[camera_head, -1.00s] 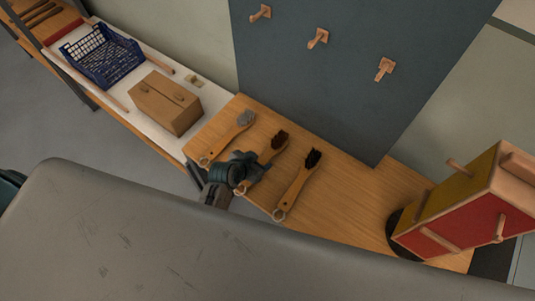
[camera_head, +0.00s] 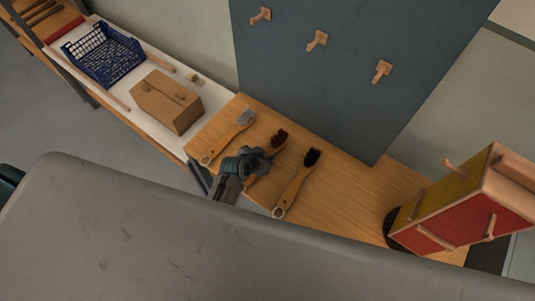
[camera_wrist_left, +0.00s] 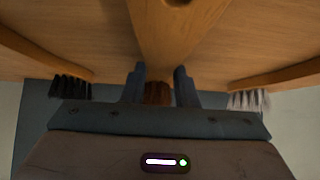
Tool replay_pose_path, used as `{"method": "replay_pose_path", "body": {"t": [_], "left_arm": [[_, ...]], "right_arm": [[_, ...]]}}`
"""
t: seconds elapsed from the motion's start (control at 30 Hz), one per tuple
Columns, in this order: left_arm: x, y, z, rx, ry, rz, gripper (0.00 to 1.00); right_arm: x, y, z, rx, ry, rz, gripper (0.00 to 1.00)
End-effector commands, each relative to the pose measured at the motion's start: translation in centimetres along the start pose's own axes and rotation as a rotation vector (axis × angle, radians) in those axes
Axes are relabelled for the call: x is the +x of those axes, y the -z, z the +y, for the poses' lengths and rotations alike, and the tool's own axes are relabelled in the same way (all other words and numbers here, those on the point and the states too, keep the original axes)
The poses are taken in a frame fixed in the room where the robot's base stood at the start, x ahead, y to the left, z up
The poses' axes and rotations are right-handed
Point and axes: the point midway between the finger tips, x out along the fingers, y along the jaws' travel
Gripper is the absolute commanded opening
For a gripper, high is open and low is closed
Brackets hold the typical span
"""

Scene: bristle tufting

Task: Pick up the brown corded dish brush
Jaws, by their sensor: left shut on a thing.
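The brown dish brush (camera_head: 279,138) lies in the middle of three brushes on the wooden table, its dark-brown bristles at the far end. My left gripper (camera_head: 264,157) is shut on its wooden handle, hiding much of it in the head view. In the left wrist view, the brush's pale handle (camera_wrist_left: 170,40) runs between the two fingers (camera_wrist_left: 160,88), with the brown bristles showing between them. I cannot tell whether the brush is clear of the table. Its cord is hidden. My right gripper is not in view.
A grey-bristled brush (camera_head: 237,128) lies to the left and a black-bristled brush (camera_head: 300,180) to the right, both close by. A dark board with pegs (camera_head: 317,40) stands behind. A cardboard box (camera_head: 165,100) and blue crate (camera_head: 103,55) are left; a red-and-yellow peg stand (camera_head: 450,215) is right.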

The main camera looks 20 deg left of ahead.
Motion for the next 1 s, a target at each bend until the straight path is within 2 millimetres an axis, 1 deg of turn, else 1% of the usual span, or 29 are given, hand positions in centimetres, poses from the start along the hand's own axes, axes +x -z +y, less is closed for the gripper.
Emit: {"method": "replay_pose_path", "body": {"t": [0.37,0.53,0.67,0.87,1.0], "left_arm": [[-0.3,0.3,0.0,0.000,-0.001,0.000,0.03],[-1.1,1.1,0.0,0.001,0.001,0.001,0.03],[-2.3,2.3,0.0,0.000,0.001,0.004,0.03],[-5.7,-1.1,0.2,0.000,0.001,-0.003,0.03],[-8.6,-3.4,0.3,0.002,0.001,-0.003,0.03]], "right_arm": [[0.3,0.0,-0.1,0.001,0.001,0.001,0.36],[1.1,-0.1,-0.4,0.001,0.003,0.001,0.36],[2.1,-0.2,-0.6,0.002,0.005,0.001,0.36],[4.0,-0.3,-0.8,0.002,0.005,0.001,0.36],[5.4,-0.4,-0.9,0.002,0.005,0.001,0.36]]}}
